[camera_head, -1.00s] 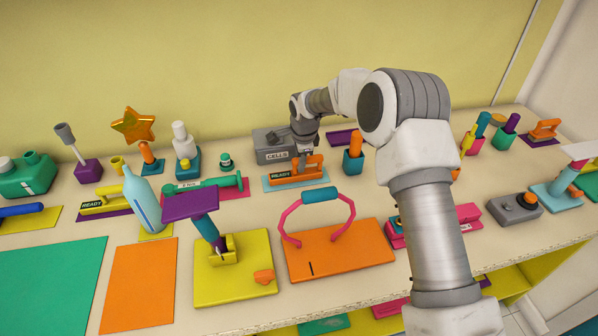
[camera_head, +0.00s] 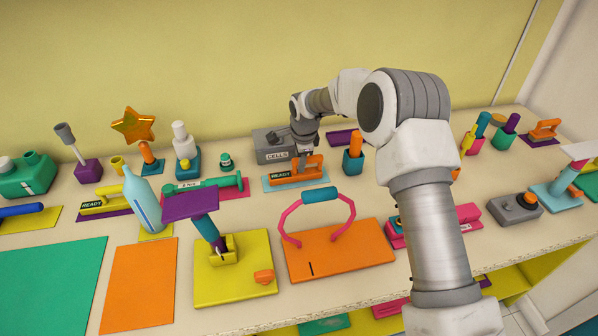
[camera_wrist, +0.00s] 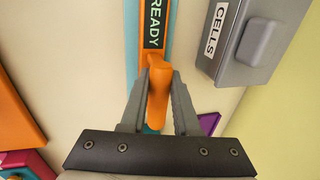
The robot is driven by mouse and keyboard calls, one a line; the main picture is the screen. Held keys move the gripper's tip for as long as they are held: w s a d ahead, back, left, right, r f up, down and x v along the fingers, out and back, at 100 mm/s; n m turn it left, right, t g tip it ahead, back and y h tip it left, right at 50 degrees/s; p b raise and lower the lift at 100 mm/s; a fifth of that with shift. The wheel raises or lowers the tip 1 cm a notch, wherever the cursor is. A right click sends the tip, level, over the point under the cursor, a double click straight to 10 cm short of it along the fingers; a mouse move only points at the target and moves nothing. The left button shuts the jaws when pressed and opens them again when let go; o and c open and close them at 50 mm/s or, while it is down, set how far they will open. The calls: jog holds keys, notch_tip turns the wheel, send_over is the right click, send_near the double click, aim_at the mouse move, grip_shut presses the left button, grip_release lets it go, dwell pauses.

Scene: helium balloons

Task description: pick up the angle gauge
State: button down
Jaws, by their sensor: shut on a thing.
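The angle gauge (camera_head: 296,171) appears to be the orange piece with a dark READY label, at its light blue mat (camera_head: 271,186) near the back of the counter. In the wrist view, the gauge (camera_wrist: 155,62) runs up from between my fingers, with the READY label beyond them. My gripper (camera_wrist: 159,98) is shut on its raised orange end, one finger on each side. In the head view, my gripper (camera_head: 305,152) comes down on the gauge from above. I cannot tell whether the gauge touches the mat.
A grey CELLS box (camera_head: 272,147) stands close behind the gauge. An orange board with a pink-and-teal handle (camera_head: 338,250) lies in front. The yellow wall rises behind.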

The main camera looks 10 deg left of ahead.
notch_tip(320, 180, up, 10)
jog(key=shift+r+b, duration=0.1)
jog(key=shift+b, duration=0.2)
dwell(0.3)
notch_tip(320, 180, up, 4)
jog(key=p, duration=0.2)
jog(key=shift+p, duration=0.4)
dwell(0.5)
